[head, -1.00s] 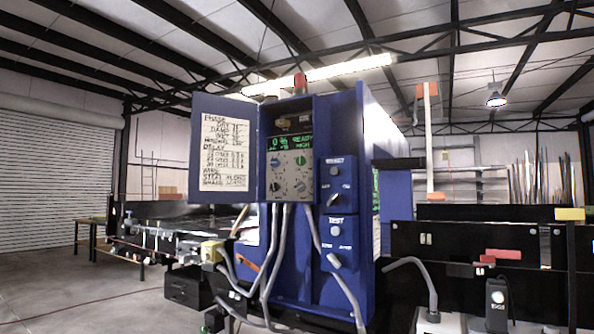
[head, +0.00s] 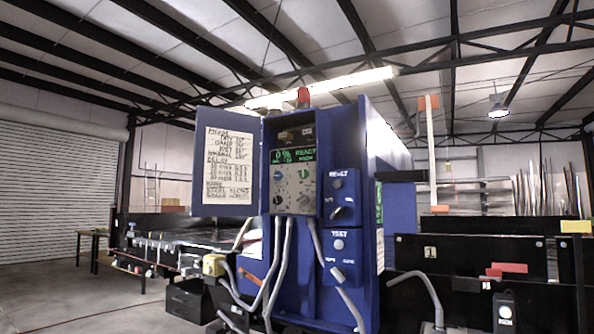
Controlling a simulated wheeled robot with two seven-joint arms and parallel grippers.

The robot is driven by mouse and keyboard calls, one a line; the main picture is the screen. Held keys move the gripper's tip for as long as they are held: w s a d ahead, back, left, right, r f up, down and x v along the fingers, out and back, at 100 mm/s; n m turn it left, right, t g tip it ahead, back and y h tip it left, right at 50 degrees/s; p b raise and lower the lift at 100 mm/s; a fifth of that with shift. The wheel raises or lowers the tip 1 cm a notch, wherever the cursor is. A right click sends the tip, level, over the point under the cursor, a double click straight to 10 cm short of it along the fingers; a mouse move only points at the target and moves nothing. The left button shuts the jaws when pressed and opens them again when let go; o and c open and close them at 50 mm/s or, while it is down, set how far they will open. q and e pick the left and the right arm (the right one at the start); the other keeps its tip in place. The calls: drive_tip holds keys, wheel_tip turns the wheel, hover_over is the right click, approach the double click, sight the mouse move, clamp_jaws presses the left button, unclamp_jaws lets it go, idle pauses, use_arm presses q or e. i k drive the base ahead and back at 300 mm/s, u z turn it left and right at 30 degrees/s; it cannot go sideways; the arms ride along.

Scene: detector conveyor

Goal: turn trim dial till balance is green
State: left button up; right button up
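The blue detector cabinet (head: 352,255) stands in the middle of the head view with its door (head: 228,165) swung open to the left. Inside is a grey control panel (head: 293,187) with several small knobs, one of them green. I cannot tell which knob is the trim dial. A small display (head: 292,156) above the knobs shows green text that reads like "0 %" and "READY". A balance indicator cannot be made out. Neither of my grippers is in view.
A handwritten settings sheet (head: 228,165) is on the open door. Grey conduits (head: 281,265) hang in front. Conveyor parts stand left and right. Open floor lies at the left.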

sight(303, 173)
drive_tip(key=k, duration=0.65)
drive_tip(key=z, duration=0.6)
drive_tip(key=i, duration=0.95)
drive_tip(key=z, duration=0.5)
drive_tip(key=i, duration=0.85)
drive_tip(key=u, duration=0.8)
drive_tip(key=i, duration=0.75)
drive_tip(key=u, duration=0.6)
